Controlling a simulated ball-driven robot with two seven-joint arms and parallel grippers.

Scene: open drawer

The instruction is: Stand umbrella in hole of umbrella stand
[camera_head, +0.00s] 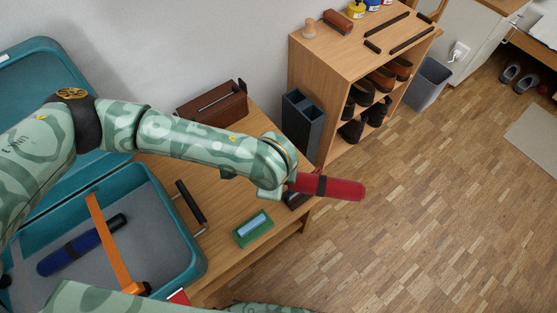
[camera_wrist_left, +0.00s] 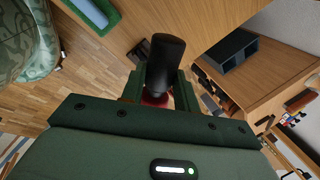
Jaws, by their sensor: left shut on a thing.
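A folded red umbrella (camera_head: 342,188) with a dark band is held by my left gripper (camera_head: 287,187). It lies nearly level, pointing right, beyond the front right corner of the wooden bench. In the left wrist view the umbrella's black handle (camera_wrist_left: 166,60) rises between the two fingers of my left gripper (camera_wrist_left: 160,90), which is shut on it. The dark grey umbrella stand (camera_head: 304,121) has square openings on top and stands behind the gripper, against the shelf. It also shows in the left wrist view (camera_wrist_left: 234,62). The umbrella is apart from the stand. My right gripper is out of view.
A wooden shoe shelf (camera_head: 343,62) stands right of the umbrella stand. The bench (camera_head: 160,165) carries a brown box (camera_head: 212,104), a green case (camera_head: 253,229) and an open teal suitcase (camera_head: 196,262). A grey bin (camera_head: 428,84) stands beyond the shelf.

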